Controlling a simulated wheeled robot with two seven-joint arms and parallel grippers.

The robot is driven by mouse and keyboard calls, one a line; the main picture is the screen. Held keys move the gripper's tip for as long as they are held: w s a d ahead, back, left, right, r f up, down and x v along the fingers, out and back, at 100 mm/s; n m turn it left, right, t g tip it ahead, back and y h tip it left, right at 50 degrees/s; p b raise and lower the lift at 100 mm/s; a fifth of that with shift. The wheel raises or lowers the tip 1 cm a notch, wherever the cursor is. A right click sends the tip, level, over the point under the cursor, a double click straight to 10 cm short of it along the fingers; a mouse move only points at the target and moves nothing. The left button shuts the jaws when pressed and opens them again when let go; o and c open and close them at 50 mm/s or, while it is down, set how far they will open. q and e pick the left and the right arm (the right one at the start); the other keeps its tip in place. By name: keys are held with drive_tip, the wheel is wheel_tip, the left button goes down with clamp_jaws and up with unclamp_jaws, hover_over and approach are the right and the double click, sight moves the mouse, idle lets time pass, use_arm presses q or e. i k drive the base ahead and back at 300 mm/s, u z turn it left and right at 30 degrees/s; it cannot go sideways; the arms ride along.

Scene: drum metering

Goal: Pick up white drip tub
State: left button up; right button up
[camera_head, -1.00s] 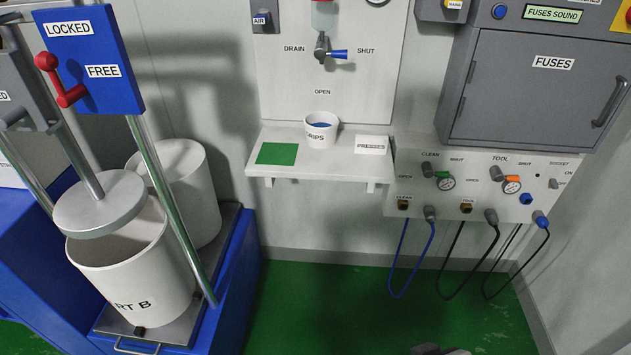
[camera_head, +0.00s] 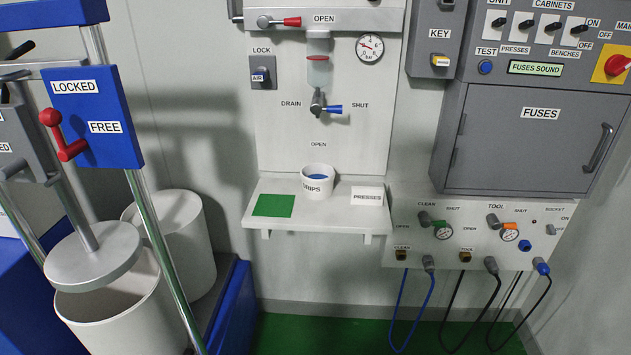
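The white drip tub (camera_head: 317,183), labelled DRIPS, stands upright on the small white wall shelf (camera_head: 330,217). Something blue shows inside its rim. It sits to the right of a green square (camera_head: 273,205) and to the left of a PRESSES card (camera_head: 367,196). Above it on the wall panel is a drain valve with a blue handle (camera_head: 334,109), under a clear bowl (camera_head: 318,70). Neither of my grippers is in view.
A press with a large white drum (camera_head: 120,315) and a red-knobbed lever (camera_head: 58,135) stands at left. A grey fuse cabinet (camera_head: 520,140) and a valve panel (camera_head: 470,228) with hanging hoses are at right. The green floor (camera_head: 320,335) below the shelf looks clear.

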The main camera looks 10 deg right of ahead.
sight(318, 182)
drive_tip(key=z, duration=1.1)
drive_tip(key=i, duration=1.45)
drive_tip(key=u, duration=1.85)
